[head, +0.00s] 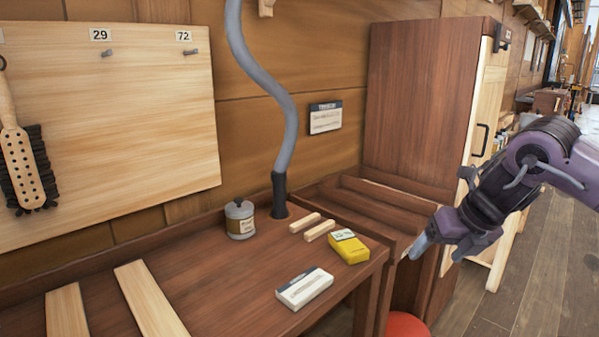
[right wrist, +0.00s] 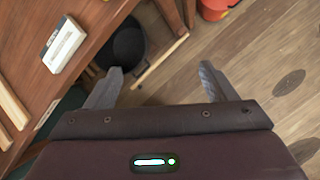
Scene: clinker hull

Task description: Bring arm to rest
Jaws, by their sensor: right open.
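My right gripper (head: 421,243) is at the right of the head view, to the right of the bench's right end and in front of the cabinet. In the right wrist view its two fingers (right wrist: 160,86) stand wide apart with nothing between them but the view down to the floor. It is open and empty. My right arm comes in from the right edge of the head view. My left gripper shows in neither view.
The wooden bench (head: 220,290) holds a grey lidded jar (head: 239,220), a yellow box (head: 349,247), a white box (head: 304,289) and several wood strips. A tall cabinet (head: 418,100) stands behind. A dark bucket (right wrist: 122,48) is below the bench.

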